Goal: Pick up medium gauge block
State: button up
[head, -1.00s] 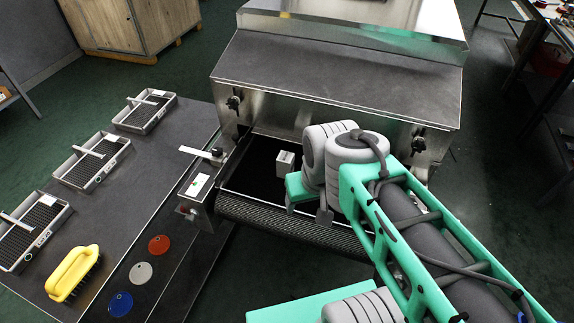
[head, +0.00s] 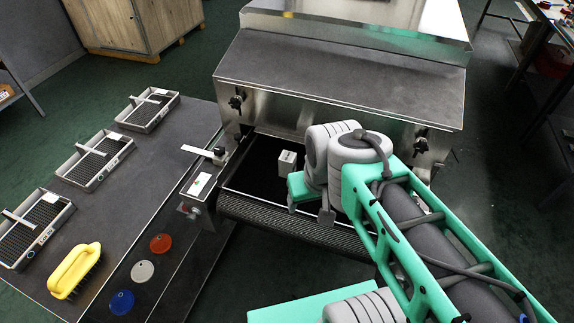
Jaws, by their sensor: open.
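A small pale grey block (head: 287,163), which seems to be the gauge block, stands on the dark belt inside the dryer's mouth. Its size class cannot be told from this view. My gripper (head: 308,210) is at the front of the belt, just in front and to the right of the block. Its fingers point down and are apart, with nothing seen between them. The gripper appears clear of the block. My wrist and arm hide the right part of the belt.
The steel dryer hood (head: 340,75) stands over the belt, with black knobs on its front. A control box (head: 200,184) borders the belt on the left. The left table (head: 172,150) holds several wire-bottomed trays (head: 95,160), a yellow brush (head: 74,270) and red, white and blue discs.

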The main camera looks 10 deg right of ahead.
aim_at(288, 160)
jog(key=k, duration=0.5)
jog(key=u, duration=1.7)
jog(key=i, duration=0.7)
jog(key=z, duration=0.1)
